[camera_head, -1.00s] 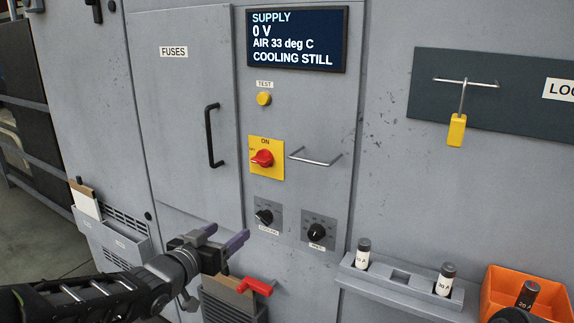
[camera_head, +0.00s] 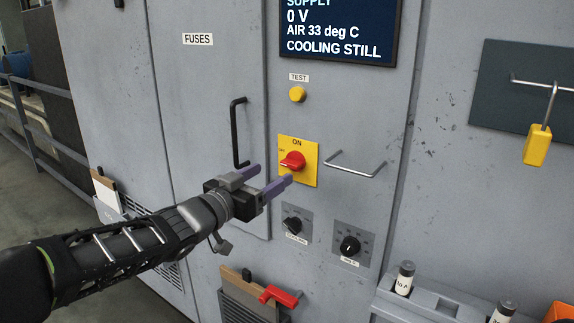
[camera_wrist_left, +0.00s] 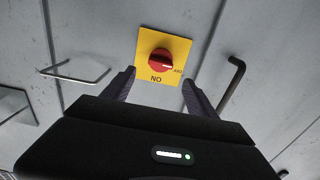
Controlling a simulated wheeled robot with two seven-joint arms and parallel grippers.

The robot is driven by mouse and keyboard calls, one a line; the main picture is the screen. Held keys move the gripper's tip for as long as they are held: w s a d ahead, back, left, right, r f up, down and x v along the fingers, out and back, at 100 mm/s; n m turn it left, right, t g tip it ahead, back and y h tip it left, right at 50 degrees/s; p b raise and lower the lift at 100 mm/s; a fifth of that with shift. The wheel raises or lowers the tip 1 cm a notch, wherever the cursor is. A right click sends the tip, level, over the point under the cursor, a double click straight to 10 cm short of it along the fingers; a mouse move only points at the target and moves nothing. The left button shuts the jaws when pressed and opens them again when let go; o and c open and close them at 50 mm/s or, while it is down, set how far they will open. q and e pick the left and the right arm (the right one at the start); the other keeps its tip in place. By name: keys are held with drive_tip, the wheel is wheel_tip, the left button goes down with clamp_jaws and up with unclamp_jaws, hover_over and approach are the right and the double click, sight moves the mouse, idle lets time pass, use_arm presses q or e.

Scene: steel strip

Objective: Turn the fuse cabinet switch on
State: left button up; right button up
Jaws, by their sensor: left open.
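The switch is a red rotary knob (camera_head: 293,162) on a yellow plate (camera_head: 311,153) marked ON at the top, on the grey cabinet front. The knob's pointer is turned to the side, away from ON. My left gripper (camera_head: 269,178) is open and empty, just in front of the plate and below left of the knob. In the left wrist view the knob (camera_wrist_left: 158,60) sits beyond and between the two open fingertips (camera_wrist_left: 158,78), apart from them. The display (camera_head: 338,30) reads 0 V and COOLING STILL. My right gripper is not seen.
A black door handle (camera_head: 238,132) stands close left of the switch and a metal bar handle (camera_head: 356,168) close right. Below are two black knobs (camera_head: 349,246) and a red-handled item (camera_head: 280,296). A yellow padlock (camera_head: 537,145) hangs at right. A fuse rack (camera_head: 440,300) sits lower right.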

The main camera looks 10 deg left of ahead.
sight(288, 164)
use_arm(q)
drive_tip(key=x, duration=0.7)
drive_tip(key=shift+w+f+p, duration=0.1)
drive_tip(key=shift+w+p, duration=0.15)
drive_tip(key=shift+p, duration=0.15)
drive_tip(key=shift+c, duration=0.5)
drive_tip(key=c, duration=1.3)
drive_tip(key=shift+o, duration=0.2)
